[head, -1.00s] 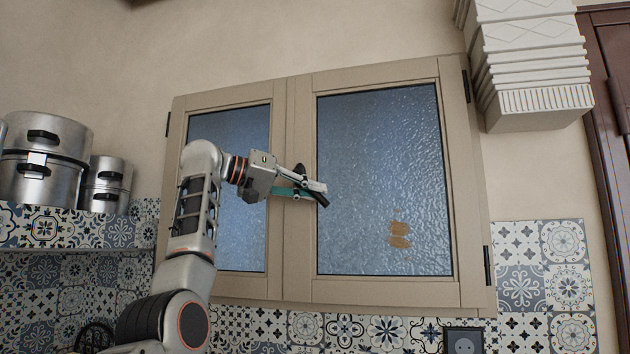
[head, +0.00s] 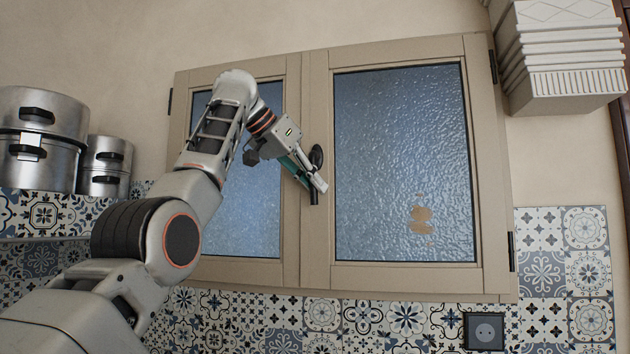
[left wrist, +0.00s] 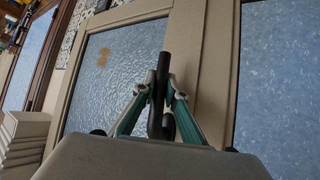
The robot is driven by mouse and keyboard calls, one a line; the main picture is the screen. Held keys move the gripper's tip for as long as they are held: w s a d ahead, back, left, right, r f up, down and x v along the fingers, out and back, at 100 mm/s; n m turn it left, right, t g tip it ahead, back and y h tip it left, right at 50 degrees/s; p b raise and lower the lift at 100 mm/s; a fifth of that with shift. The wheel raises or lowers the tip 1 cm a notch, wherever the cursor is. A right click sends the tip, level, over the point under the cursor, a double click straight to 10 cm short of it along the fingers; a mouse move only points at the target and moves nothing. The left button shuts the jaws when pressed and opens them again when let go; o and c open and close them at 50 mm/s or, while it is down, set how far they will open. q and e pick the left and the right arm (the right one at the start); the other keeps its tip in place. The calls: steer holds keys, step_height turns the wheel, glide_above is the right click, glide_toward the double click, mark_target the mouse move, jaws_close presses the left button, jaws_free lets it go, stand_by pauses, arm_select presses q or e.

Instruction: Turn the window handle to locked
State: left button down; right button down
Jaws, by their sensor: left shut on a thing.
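The black window handle (head: 316,157) sits on the middle stile of the wooden window (head: 400,281). Its lever hangs about straight down, and the lower end shows just below my fingertips. My left gripper (head: 318,185) is shut on the lever, reaching it from the upper left with the fingers angled down to the right. In the left wrist view the dark lever (left wrist: 163,65) stands between the two teal-backed fingers (left wrist: 159,93). The fingers hide part of the lever in the head view. My right gripper is in neither current view.
Steel pots (head: 40,135) stand on a tiled shelf (head: 40,215) at the left. A white stepped moulding (head: 560,60) juts out at the upper right. A socket (head: 484,331) is on the tiled wall below the window. Both frosted panes look closed.

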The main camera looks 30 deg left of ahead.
arm_select(q)
steer(key=shift+a+y, duration=0.2)
steer(key=shift+y, duration=0.1)
stand_by(0.4)
steer(key=c, duration=2)
jaws_free()
